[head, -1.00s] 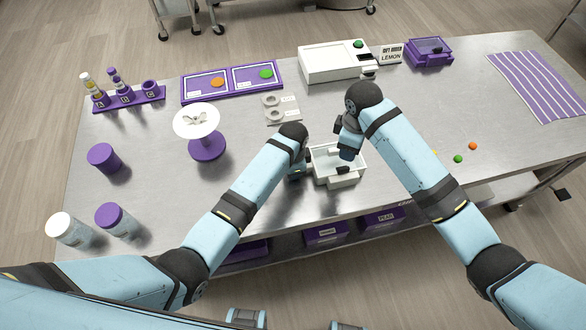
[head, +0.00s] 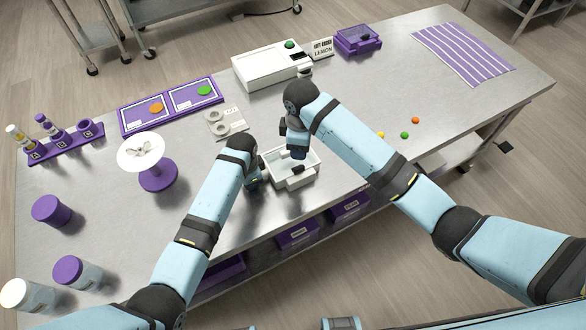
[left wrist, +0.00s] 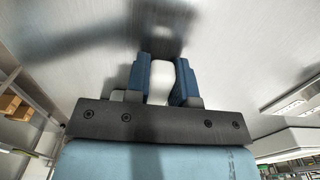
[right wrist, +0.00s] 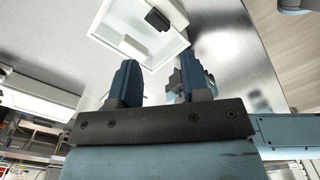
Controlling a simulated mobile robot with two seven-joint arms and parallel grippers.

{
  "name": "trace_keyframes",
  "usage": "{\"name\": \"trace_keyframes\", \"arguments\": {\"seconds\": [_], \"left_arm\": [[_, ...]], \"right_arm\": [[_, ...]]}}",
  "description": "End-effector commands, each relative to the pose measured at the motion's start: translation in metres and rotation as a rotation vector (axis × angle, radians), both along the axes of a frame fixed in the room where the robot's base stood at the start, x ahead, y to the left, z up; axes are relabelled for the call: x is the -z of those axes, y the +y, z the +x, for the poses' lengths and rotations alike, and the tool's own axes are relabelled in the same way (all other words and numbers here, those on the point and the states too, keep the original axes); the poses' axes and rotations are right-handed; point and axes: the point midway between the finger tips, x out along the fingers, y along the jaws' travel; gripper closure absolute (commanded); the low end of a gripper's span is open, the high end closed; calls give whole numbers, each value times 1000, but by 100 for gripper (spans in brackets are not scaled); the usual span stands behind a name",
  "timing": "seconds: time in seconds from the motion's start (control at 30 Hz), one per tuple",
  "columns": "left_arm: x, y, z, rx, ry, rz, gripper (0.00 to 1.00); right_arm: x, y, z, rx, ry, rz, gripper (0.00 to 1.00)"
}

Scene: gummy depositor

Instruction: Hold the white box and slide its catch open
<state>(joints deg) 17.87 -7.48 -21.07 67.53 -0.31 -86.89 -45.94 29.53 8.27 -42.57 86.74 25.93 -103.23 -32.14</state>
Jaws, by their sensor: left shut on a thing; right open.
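The white box (head: 312,174) is an open-topped tray on the steel table, with a dark catch (head: 297,170) on its near side. My left gripper (head: 256,182) is at its left side. In the left wrist view my left gripper (left wrist: 160,72) is shut on a white part (left wrist: 160,84), apparently of the box. My right gripper (head: 298,153) is open above the box. In the right wrist view the box (right wrist: 178,48) and its dark catch (right wrist: 158,19) lie beyond the open, empty fingers of my right gripper (right wrist: 163,78). My right gripper hides part of the box in the head view.
A white machine (head: 262,70) with a green button stands behind, beside a LEMON sign (head: 322,49) and a purple box (head: 357,41). A white-topped purple stand (head: 157,176) is at left. Small coloured balls (head: 404,135) lie to the right. The table's front edge is close.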

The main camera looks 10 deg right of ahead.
Motion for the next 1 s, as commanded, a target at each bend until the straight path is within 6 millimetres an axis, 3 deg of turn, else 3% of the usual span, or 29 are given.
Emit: {"name": "trace_keyframes", "arguments": {"seconds": [0.07,0.13,0.17,0.33,0.7,0.87,1.0], "left_arm": [[0,0,0,0,0,0,100],[0,0,0,0,0,0,100],[0,0,0,0,0,0,100],[0,0,0,0,0,0,100],[0,0,0,0,0,0,100],[0,0,0,0,0,0,100],[0,0,0,0,0,0,100]], "right_arm": [[0,0,0,0,0,0,55],[0,0,0,6,0,0,39],[0,0,0,15,0,0,38],[-5,0,0,187,-1,1,38],[-20,0,0,796,0,1,38],[-21,0,0,911,0,0,38],[-9,0,-1,931,2,-3,38]]}}
